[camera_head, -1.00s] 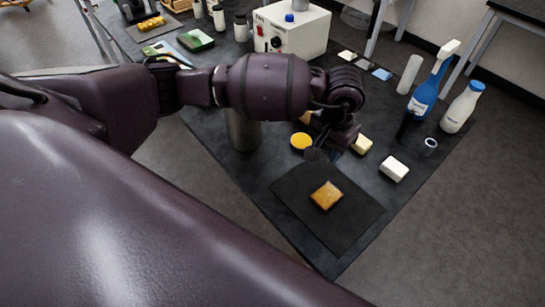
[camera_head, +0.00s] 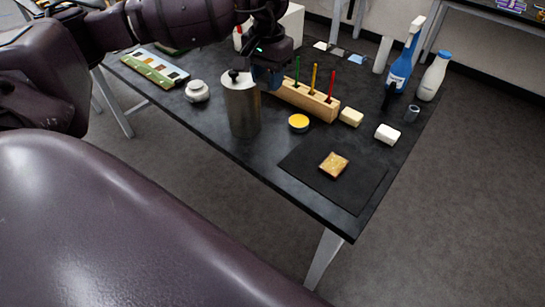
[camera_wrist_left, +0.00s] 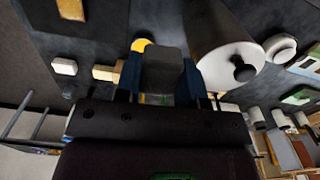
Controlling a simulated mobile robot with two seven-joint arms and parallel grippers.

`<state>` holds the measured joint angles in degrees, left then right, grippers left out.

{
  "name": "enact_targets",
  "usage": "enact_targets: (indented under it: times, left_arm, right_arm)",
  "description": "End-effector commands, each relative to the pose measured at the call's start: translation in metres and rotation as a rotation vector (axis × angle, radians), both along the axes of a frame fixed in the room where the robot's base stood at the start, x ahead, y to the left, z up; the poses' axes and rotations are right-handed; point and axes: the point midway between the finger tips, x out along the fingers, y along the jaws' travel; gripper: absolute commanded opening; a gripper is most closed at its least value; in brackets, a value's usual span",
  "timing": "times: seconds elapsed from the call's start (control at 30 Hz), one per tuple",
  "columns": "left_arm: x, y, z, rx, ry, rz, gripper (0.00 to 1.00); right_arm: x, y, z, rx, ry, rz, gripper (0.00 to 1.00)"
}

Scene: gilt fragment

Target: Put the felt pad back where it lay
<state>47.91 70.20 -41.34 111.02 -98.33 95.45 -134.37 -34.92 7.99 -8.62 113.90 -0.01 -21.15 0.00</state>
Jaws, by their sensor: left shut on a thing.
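My left gripper (camera_head: 268,78) is shut on a dark grey block-shaped thing, which looks like the felt pad (camera_wrist_left: 163,68). In the left wrist view the pad sits between the blue fingers; in the head view it is mostly hidden by the gripper. The gripper hangs above the table, just right of the metal canister's top and behind it. The gilt fragment (camera_head: 334,164) lies on a black mat (camera_head: 362,190) at the table's near right corner, apart from the gripper. My right gripper is not in view.
Close to the gripper stand the canister (camera_head: 243,108) and a wooden rack (camera_head: 318,106) with coloured handles. A yellow pot (camera_head: 298,123), a tan block (camera_head: 351,118) and a white block (camera_head: 387,134) lie further right. A spray bottle (camera_head: 402,68) and a white bottle (camera_head: 434,78) stand behind.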

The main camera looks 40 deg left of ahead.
Motion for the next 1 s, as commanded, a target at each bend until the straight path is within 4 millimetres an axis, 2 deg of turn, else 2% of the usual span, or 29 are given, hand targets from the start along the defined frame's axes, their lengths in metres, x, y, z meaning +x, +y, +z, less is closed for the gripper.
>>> enact_targets:
  times: [0.13,0.27,0.57,0.8,1.0]
  left_arm:
    - [-0.005,-0.005,0.002,0.000,0.001,-0.030,0.17]
    - [-0.007,-0.007,-0.009,0.000,0.003,-0.055,0.17]
    - [-0.007,-0.007,-0.072,-0.001,0.006,-0.055,0.17]
    - [-0.007,-0.007,-0.123,-0.002,0.004,-0.055,0.17]
    - [-0.006,-0.007,-0.151,0.000,0.002,-0.056,0.17]
  right_arm:
    - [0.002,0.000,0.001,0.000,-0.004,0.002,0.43]
    - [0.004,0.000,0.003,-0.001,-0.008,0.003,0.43]
    - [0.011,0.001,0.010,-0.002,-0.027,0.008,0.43]
    - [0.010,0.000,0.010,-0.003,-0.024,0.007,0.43]
    - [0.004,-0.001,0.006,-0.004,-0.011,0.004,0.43]
